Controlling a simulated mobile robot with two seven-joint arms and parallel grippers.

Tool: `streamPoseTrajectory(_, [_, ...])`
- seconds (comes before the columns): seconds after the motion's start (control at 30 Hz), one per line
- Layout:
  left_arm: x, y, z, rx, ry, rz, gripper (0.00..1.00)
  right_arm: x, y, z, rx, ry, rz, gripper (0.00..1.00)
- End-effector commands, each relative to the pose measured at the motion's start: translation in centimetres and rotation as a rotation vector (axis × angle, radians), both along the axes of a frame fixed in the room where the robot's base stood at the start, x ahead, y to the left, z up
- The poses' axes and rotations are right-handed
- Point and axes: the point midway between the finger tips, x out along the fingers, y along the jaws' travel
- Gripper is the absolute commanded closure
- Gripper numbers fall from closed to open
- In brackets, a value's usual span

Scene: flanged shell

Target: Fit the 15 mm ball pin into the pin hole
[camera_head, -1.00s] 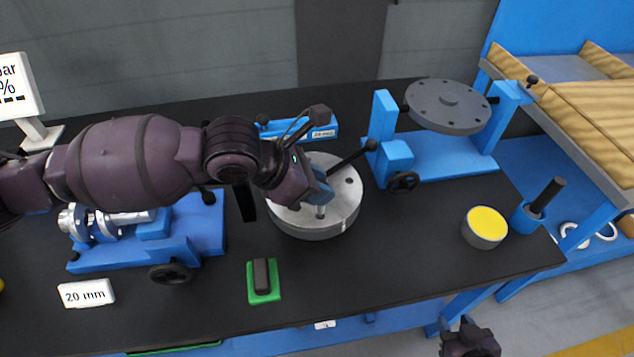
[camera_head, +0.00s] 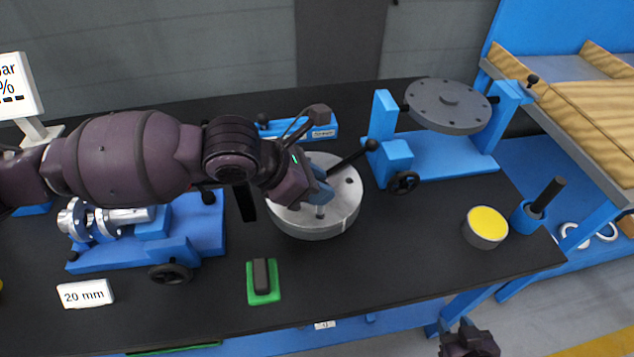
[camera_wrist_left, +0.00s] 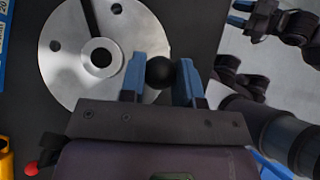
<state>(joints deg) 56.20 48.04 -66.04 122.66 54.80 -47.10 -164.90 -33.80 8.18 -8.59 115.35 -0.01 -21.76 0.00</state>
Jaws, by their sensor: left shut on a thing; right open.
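A round silver flanged disc (camera_head: 290,222) lies on the black table; it also shows in the left wrist view (camera_wrist_left: 75,80). It has a raised hub (camera_wrist_left: 101,58) with a centre hole, and small dark holes (camera_wrist_left: 56,46) around it. My left gripper (camera_head: 321,196) is over the front of the disc. Its blue fingers (camera_wrist_left: 160,76) are shut on the black ball of the ball pin (camera_wrist_left: 160,72). A short grey stub (camera_head: 320,212) shows below the fingers; whether it enters a hole cannot be told. My right gripper (camera_head: 468,340) is low at the bottom right, away from the disc.
A blue stand with a dark disc (camera_head: 449,105) is behind right. A yellow-topped cylinder (camera_head: 486,226), a green block (camera_head: 263,282) and a blue fixture (camera_head: 190,250) stand around.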

Motion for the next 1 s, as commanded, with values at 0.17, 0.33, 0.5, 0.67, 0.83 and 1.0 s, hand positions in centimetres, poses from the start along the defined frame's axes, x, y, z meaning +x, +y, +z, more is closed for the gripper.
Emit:
streamPoseTrajectory(0.17, [0.03,0.00,0.03,0.000,-0.002,-0.001,0.95,-0.07,-0.09,-0.10,-0.003,0.002,0.002,0.60])
streamPoseTrajectory(0.33, [0.01,0.00,0.01,-0.001,0.000,0.000,0.95,-0.09,-0.13,-0.14,-0.004,0.003,0.003,0.60])
streamPoseTrajectory(0.5, [0.00,-0.01,-0.03,-0.001,0.000,0.000,0.95,-0.11,-0.13,-0.17,-0.004,0.003,0.003,0.60])
streamPoseTrajectory(0.67, [0.01,-0.02,-0.28,-0.001,0.000,0.000,0.95,-0.17,-0.12,-0.36,-0.004,0.006,0.003,0.60])
streamPoseTrajectory(0.83, [0.00,-0.01,-0.64,-0.001,0.000,0.000,0.95,-0.23,-0.10,-0.62,-0.003,0.009,0.002,0.60])
streamPoseTrajectory(1.0, [0.01,-0.02,-0.97,-0.001,0.000,0.000,0.95,-0.29,0.00,-0.86,0.000,0.011,0.000,0.60])
